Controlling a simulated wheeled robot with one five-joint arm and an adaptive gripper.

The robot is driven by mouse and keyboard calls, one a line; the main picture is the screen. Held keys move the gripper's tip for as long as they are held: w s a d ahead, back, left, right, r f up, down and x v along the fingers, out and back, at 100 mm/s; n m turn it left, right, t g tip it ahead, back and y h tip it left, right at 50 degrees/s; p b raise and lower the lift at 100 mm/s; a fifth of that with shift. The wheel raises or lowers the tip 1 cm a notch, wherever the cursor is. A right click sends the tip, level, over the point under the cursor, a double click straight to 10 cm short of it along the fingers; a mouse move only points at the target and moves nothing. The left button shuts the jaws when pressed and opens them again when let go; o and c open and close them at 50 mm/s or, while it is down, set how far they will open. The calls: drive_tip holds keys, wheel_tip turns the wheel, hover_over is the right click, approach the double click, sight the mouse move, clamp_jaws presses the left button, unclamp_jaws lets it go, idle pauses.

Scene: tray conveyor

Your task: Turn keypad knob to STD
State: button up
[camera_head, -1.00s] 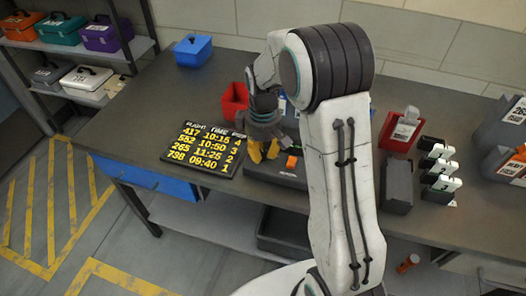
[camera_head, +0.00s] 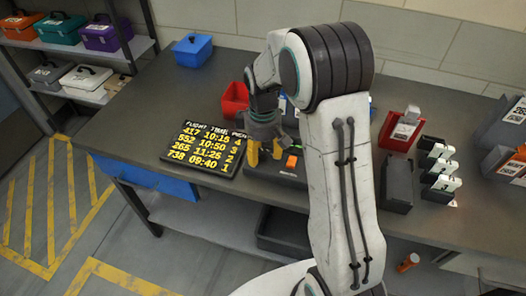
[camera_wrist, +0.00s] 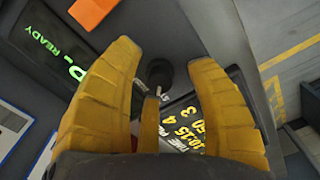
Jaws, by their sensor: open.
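The keypad unit (camera_head: 285,181) is a dark box on the bench, partly behind my arm, with an orange block on top. In the wrist view its green-lit screen (camera_wrist: 42,42) reads "READY", beside the orange block (camera_wrist: 91,12). A small dark round knob (camera_wrist: 159,74) shows between and slightly past my yellow fingers. Small white lettering beside it is too small to read, so I cannot tell its setting. My gripper (camera_head: 265,153) points down over the keypad's left part. Its fingers are spread and the gripper (camera_wrist: 165,58) is open, with no visible contact on the knob.
A black flight board (camera_head: 205,149) with yellow text lies just left of the keypad. A red bin (camera_head: 235,100) stands behind. Right of my arm are a grey holder (camera_head: 397,185), white numbered tags (camera_head: 440,167) and a red container (camera_head: 402,130).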

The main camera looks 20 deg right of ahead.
sight(263, 151)
wheel_tip(263, 151, up, 12)
idle(0.7)
idle(0.4)
